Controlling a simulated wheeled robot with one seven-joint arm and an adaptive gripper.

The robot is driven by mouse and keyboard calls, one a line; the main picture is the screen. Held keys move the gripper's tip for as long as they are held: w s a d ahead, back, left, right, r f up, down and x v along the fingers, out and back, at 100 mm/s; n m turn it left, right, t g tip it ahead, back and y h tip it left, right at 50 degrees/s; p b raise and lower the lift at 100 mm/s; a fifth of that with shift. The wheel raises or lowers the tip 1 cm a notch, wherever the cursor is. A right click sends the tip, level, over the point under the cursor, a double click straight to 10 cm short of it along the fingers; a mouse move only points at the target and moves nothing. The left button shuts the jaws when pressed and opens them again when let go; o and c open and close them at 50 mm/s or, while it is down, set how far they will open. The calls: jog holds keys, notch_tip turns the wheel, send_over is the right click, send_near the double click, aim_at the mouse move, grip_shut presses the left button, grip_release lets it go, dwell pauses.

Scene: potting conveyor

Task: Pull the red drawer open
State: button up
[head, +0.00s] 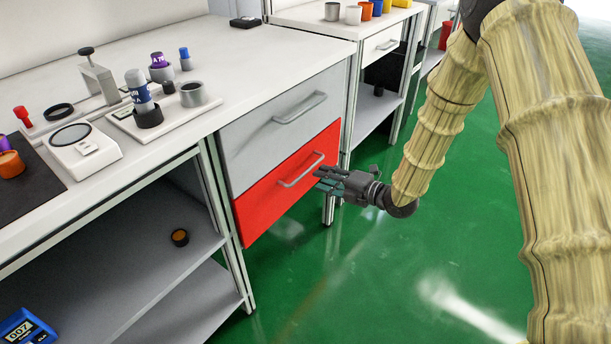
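The red drawer (287,188) is the lower of two drawers under the white bench and looks closed, its front in line with the grey drawer above. Its metal bar handle (301,171) runs across the upper part of the red front. My gripper (322,182) is in front of the right part of the red drawer, near the handle's right end. Its fingers point left toward the drawer front. The fingers look spread apart, with nothing seen between them. I cannot tell whether they touch the handle.
The grey drawer (280,124) with its own handle (300,107) is just above. The bench top (255,65) carries instruments and bottles. An open shelf (150,255) is to the left. A second bench with a white drawer (382,43) stands behind. Green floor (385,285) in front is clear.

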aim_at(306, 173)
jog(key=b+x, duration=0.1)
jog(key=x, duration=0.6)
jog(key=shift+w+a, duration=0.25)
jog(key=shift+a, duration=0.1)
